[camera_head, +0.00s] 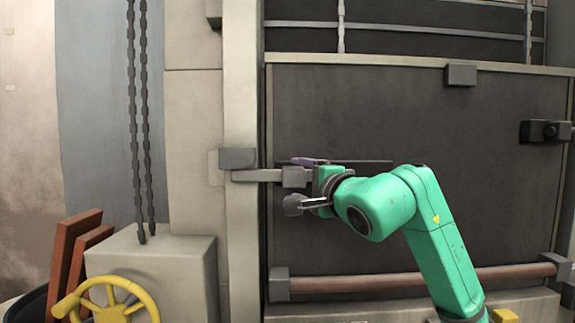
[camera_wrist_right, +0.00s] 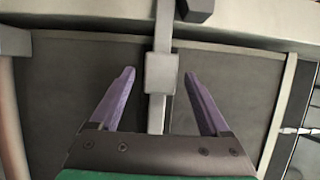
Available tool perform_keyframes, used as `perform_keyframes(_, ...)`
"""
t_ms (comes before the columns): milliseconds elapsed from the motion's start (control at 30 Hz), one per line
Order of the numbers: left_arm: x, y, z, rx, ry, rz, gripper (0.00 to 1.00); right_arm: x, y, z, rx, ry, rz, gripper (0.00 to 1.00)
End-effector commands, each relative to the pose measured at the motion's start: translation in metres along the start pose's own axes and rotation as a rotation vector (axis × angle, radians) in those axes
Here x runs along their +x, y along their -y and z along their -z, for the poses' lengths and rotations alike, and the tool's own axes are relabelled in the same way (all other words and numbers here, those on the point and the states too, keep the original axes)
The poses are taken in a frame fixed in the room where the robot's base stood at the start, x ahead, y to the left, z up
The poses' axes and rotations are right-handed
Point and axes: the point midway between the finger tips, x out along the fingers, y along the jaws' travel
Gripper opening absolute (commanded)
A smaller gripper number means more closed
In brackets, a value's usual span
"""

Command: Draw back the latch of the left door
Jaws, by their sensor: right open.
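The left door's latch is a grey bar (camera_head: 258,175) that reaches across the post into a bracket (camera_head: 238,158). A square grey block (camera_head: 295,177) sits on the bar at the door's left edge. My right gripper (camera_head: 299,183) is open at this block. In the right wrist view, the block (camera_wrist_right: 161,73) lies between the two spread purple fingers of my right gripper (camera_wrist_right: 159,76), with a gap on each side. The bar continues below the block toward my palm. My left gripper is in neither view.
The dark door panel (camera_head: 430,115) fills the right half, with a brown horizontal rail (camera_head: 410,278) low across it. A dark fitting (camera_head: 545,131) is at its right edge. Chains (camera_head: 138,120), a yellow handwheel (camera_head: 110,303) and brown frames (camera_head: 75,250) stand at left.

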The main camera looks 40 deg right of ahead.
Motion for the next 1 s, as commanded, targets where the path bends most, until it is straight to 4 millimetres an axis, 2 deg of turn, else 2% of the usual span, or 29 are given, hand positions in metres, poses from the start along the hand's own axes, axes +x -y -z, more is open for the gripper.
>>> perform_keyframes(33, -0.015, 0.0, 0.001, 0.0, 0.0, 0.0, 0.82, 0.013, 0.007, -0.001, 0.006, 0.003, -0.005, 0.8)
perform_keyframes(233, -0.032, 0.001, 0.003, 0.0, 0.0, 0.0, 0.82, 0.053, 0.004, -0.001, 0.005, 0.003, -0.002, 0.8)
perform_keyframes(367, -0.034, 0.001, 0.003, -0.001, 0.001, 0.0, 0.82, 0.061, 0.001, -0.001, 0.0, 0.003, -0.001, 0.8)
perform_keyframes(567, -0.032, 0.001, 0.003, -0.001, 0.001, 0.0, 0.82, 0.062, -0.001, -0.001, 0.0, 0.002, 0.0, 0.8)
perform_keyframes(767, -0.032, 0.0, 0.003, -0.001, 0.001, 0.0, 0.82, 0.061, -0.001, -0.001, 0.0, 0.003, -0.001, 0.07)
perform_keyframes(800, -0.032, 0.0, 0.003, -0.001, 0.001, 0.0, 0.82, 0.061, -0.001, -0.001, 0.0, 0.003, -0.001, 0.0)
perform_keyframes(1000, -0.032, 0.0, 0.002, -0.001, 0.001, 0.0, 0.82, 0.061, -0.001, -0.001, 0.0, 0.003, -0.001, 0.0)
